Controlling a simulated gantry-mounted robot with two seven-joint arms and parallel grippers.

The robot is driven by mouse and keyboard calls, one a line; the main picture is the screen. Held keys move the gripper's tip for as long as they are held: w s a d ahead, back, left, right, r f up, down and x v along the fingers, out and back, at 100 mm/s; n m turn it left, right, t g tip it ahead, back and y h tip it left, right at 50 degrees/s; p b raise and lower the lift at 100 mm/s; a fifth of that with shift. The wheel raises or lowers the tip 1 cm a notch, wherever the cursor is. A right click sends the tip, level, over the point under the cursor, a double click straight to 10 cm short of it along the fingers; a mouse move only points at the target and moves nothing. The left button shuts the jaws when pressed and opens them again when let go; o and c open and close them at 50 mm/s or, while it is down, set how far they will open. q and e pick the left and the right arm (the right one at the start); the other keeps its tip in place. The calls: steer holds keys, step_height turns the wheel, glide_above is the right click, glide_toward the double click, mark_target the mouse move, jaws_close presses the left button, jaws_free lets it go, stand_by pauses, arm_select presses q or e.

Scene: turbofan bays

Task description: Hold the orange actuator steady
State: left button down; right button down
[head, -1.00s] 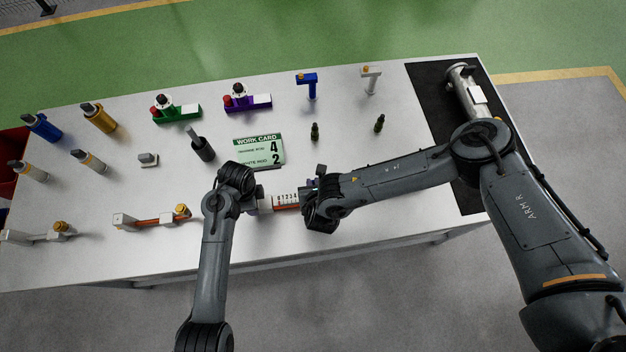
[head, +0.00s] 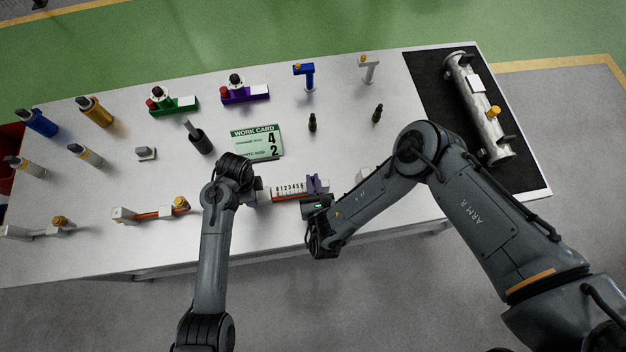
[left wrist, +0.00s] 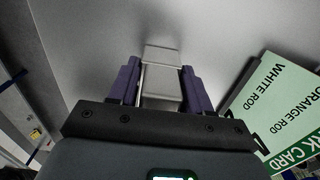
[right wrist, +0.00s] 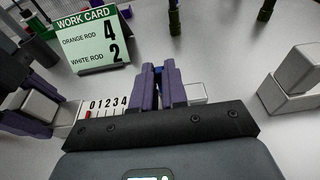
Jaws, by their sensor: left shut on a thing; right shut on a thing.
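The orange actuator (head: 289,189) lies near the table's front edge, with a white scale and an orange-red strip along it. My left gripper (head: 254,190) is shut on its grey end block (left wrist: 162,90), seen between the purple fingers in the left wrist view. My right gripper (head: 317,184) is at the scale's right end. In the right wrist view its purple fingers (right wrist: 160,82) are nearly together on a thin part of the actuator, mostly hidden by the fingers. The scale (right wrist: 104,105) shows there with a red mark near 0.
A green work card (head: 258,143) reads orange rod 4, white rod 2. Another orange-rod piece (head: 152,214) lies to the left. A pale block (head: 364,174) stands right of my right gripper. A grey tube (head: 480,110) lies on the black mat (head: 428,85).

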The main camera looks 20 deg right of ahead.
steer(key=shift+s, duration=0.1)
steer(key=c, duration=1.2)
jaws_free()
steer(key=shift+o, duration=0.2)
step_height(320, 180, up, 10)
arm_select(q)
steer(key=shift+c, duration=2.1)
jaws_free()
